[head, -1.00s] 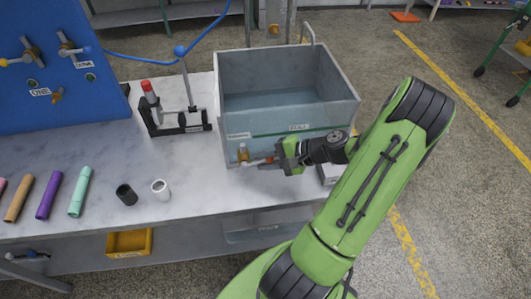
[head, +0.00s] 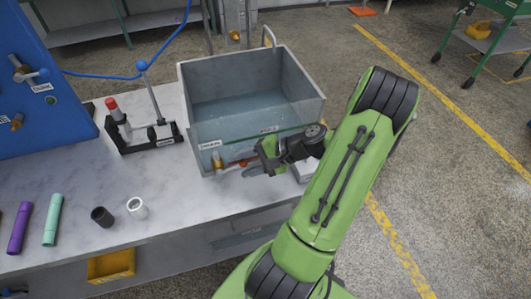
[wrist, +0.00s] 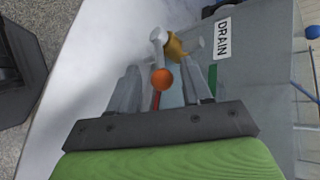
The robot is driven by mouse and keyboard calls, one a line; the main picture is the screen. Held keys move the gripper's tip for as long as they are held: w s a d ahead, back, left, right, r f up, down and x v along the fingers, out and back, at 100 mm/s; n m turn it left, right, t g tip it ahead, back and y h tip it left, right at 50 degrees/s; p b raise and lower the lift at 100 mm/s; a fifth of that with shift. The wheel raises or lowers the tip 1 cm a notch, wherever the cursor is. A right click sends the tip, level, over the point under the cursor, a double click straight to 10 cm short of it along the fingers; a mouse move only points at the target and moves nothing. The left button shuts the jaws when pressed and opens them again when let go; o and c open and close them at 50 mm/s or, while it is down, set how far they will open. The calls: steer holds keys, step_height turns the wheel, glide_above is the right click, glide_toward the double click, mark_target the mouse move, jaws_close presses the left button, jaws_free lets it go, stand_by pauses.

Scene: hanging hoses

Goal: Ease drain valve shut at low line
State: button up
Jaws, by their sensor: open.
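The grey tank (head: 252,84) stands on the bench with water (head: 240,108) in it. A small label (head: 268,129) and a green line show on its front wall; the label is too small to read. The brass drain valve (head: 216,160) is low on the front wall. In the wrist view, the valve body (wrist: 174,46) is beside the DRAIN label (wrist: 223,38). Its lever's orange tip (wrist: 161,78) points toward my gripper. My gripper (head: 250,166) is open, its fingers (wrist: 163,88) on either side of the lever end, with visible gaps. Whether the valve is flowing is unclear.
A black stand with a red-topped part (head: 150,138) is left of the tank. A black ring (head: 102,217), a white ring (head: 137,207) and coloured tubes (head: 53,219) lie on the bench. A yellow bin (head: 110,266) is below. A blue panel (head: 38,90) stands at left.

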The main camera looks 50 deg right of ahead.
steer(key=p+v, duration=0.3)
steer(key=v, duration=1)
steer(key=shift+r, duration=0.15)
steer(key=w+a+f+m+b, duration=0.2)
steer(key=w+m, duration=0.1)
steer(key=w+a+f+m+g+h+b, duration=0.1)
steer(key=w+a+f+m+b, duration=0.1)
steer(key=w+f+m+b, duration=0.1)
steer(key=w+a+f+m+g+b, duration=0.1)
steer(key=w+a+f+m+b, duration=0.1)
steer(key=w, duration=0.2)
steer(key=shift+w+a+f+m+b, duration=0.15)
steer(key=shift+w+a+m+b, duration=0.15)
steer(key=shift+a+m, duration=0.1)
steer(key=shift+c, duration=0.4)
jaws_close()
